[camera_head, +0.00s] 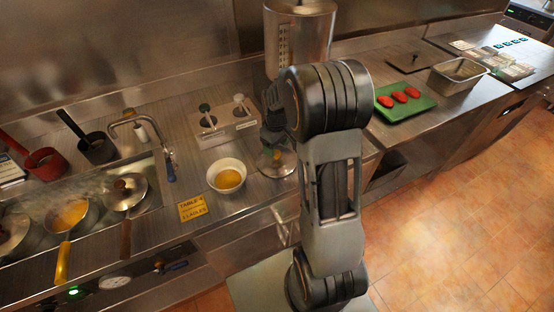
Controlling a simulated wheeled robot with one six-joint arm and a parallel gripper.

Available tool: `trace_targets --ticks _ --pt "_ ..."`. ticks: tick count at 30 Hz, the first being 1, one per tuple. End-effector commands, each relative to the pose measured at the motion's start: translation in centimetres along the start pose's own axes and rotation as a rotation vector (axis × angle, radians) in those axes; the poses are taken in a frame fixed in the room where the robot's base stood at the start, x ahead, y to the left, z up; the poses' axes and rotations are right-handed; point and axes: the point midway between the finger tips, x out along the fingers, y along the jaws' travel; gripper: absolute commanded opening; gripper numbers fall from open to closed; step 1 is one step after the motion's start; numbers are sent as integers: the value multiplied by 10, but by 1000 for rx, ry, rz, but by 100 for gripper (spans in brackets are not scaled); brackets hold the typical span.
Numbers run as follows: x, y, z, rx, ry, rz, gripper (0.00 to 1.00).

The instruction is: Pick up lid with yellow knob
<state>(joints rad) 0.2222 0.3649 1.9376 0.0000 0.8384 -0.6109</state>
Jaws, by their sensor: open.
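A round, shiny lid (283,168) lies on the steel counter near the middle of the view, right of a white bowl. A small orange-yellow spot, which looks like its knob (277,154), shows at its top. My gripper (273,141) points down directly above this lid, close to the knob. Its jaws are open. The gripper and arm hide part of the lid, and I cannot tell whether the fingers touch the knob.
A white bowl (226,177) of yellow liquid and a yellow sign (192,207) are left of the lid. Pans occupy the left. A green tray (404,104) with red pieces is right.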

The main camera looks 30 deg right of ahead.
Motion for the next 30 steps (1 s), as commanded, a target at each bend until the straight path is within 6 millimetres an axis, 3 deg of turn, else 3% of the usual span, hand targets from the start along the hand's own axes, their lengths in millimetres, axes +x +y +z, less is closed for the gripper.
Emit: trace_targets --ticks 9,18,30 --pt "37 1 0 0 -2 -2 64" --pt "41 1 0 0 -1 0 64" --pt "41 1 -1 0 0 0 27"
